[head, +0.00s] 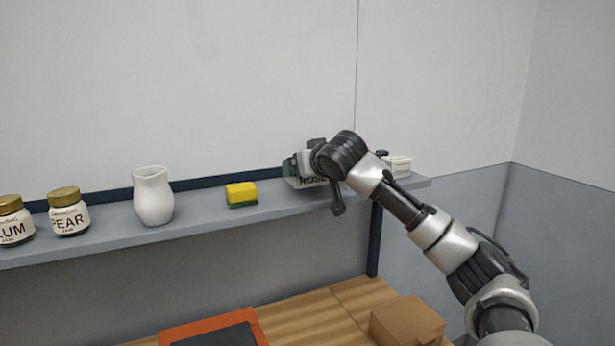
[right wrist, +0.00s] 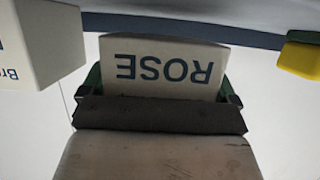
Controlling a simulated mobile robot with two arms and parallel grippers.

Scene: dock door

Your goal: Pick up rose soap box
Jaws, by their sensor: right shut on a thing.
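The rose soap box is a whitish carton with dark ROSE lettering; in the head view (head: 307,183) it is at the right part of the wall shelf, mostly covered by my right gripper (head: 303,165). In the right wrist view the rose soap box (right wrist: 162,68) appears upside down, between the green fingertips of my right gripper (right wrist: 160,88). The gripper is shut on it. I cannot tell whether the box still touches the shelf. My left gripper is not in view.
On the shelf (head: 205,215) stand a yellow-green sponge (head: 242,194), a white vase (head: 153,196), a pear jam jar (head: 68,212) and a plum jar (head: 14,220). Another white box (head: 398,165) is close by, right of my gripper. Below are a cardboard box (head: 407,322) and an orange-framed tray (head: 250,322).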

